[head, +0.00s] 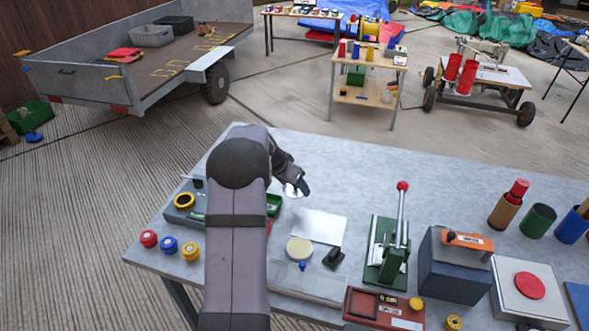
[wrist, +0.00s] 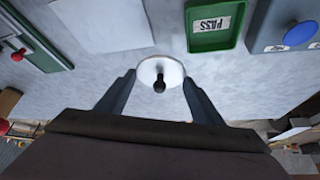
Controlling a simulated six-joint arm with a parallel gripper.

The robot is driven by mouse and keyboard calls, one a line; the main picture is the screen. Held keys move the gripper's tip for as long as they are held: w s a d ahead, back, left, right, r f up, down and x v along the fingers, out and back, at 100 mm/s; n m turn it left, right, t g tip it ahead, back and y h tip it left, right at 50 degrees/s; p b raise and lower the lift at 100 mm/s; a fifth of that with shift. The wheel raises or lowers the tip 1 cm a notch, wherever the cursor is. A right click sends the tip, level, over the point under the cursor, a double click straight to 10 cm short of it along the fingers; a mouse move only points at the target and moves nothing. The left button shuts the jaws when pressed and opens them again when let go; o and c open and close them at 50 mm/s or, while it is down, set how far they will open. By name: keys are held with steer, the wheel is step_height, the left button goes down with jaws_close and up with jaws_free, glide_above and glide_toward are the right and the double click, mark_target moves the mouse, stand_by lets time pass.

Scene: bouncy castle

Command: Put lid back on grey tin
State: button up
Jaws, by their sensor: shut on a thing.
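The lid is a white disc with a black knob (wrist: 166,70), seen in the wrist view between my two fingers. My gripper (wrist: 158,88) is shut on it, with a finger at each side of the disc. In the head view my gripper (head: 298,188) is over the far left part of the bench, and a white bit of the lid (head: 291,191) shows beside the dark fingers. I cannot tell how high the lid is. A round, low, cream-topped thing (head: 299,249) stands nearer on the bench. I cannot tell if it is the grey tin.
A green PASS tray (wrist: 214,42) and a grey tray with a blue disc (wrist: 300,33) lie close by. A white sheet (head: 318,227), a black item (head: 334,257) and a green lever press (head: 389,262) stand to the right. The bench's far middle (head: 370,170) is clear.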

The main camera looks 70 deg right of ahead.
steer(key=s+a+m+g+y+p, duration=0.1)
steer(key=a+m+p, duration=0.2)
steer(key=a, duration=0.2)
steer(key=s+a+r+m+g+y+p, duration=0.1)
steer(key=s+a+m+p, duration=0.1)
steer(key=a, duration=0.3)
steer(key=s+a+m+g+y+p, duration=0.1)
steer(key=s+a+m+p, duration=0.1)
steer(key=a, duration=0.4)
steer(key=shift+s+r+m+p, duration=0.2)
steer(key=shift+m+p, duration=0.7)
steer(key=shift+m, duration=0.2)
steer(key=shift+a+f, duration=0.1)
steer(key=shift+f, duration=0.15)
steer(key=shift+f+b, duration=0.6)
steer(key=shift+f, duration=1.4)
step_height(320, 180, down, 2)
steer(key=b, duration=0.3)
steer(key=shift+b, duration=1.1)
steer(key=shift+f+b, duration=0.1)
steer(key=shift+b, duration=1.05)
stand_by(0.4)
